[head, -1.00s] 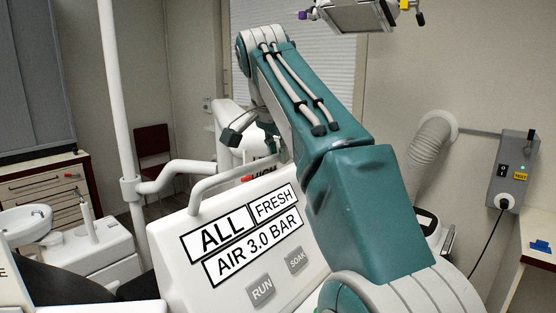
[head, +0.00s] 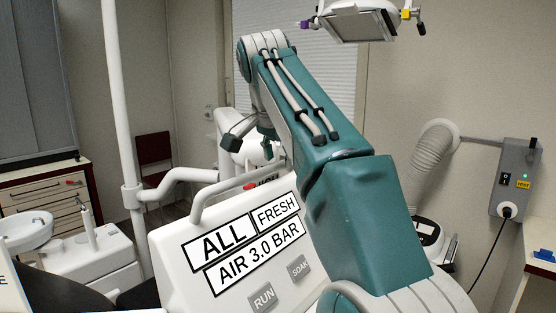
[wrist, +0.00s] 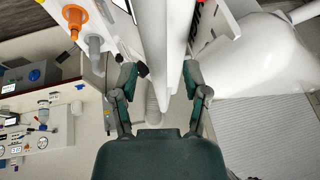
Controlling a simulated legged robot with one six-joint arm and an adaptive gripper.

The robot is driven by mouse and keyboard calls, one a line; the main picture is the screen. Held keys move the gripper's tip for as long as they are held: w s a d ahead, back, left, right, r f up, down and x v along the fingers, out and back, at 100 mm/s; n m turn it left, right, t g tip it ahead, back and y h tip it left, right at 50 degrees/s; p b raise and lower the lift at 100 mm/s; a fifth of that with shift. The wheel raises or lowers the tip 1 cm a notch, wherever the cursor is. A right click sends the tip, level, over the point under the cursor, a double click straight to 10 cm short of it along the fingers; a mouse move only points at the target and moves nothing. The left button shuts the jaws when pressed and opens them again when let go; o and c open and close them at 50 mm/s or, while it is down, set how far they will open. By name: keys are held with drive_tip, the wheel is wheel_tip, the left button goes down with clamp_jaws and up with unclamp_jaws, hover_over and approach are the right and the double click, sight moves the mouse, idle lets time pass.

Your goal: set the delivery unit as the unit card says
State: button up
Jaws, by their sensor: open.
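The delivery unit (head: 165,240) is a white slanted panel with a rail handle (head: 215,187) along its top. Its front bears black-framed labels reading ALL (head: 223,242), FRESH (head: 277,213) and AIR 3.0 BAR (head: 256,252). Below are grey RUN (head: 263,299) and SOAK (head: 299,268) buttons. A red piece (head: 250,187) and a partly hidden HIGH label show behind the top edge. My gripper (head: 251,143) is open beyond and above the panel. In the wrist view, its fingers (wrist: 158,77) appear either side of a white edge (wrist: 172,50); depth is unclear.
A white pole (head: 118,110) stands left of the unit. A lamp (head: 355,25) hangs above. A switch box with a TEST label (head: 518,175) is on the right wall.

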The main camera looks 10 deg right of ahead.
drive_tip(key=shift+v, duration=2.15)
drive_tip(key=s+a, duration=0.6)
drive_tip(key=s, duration=0.4)
drive_tip(key=shift+s, duration=0.25)
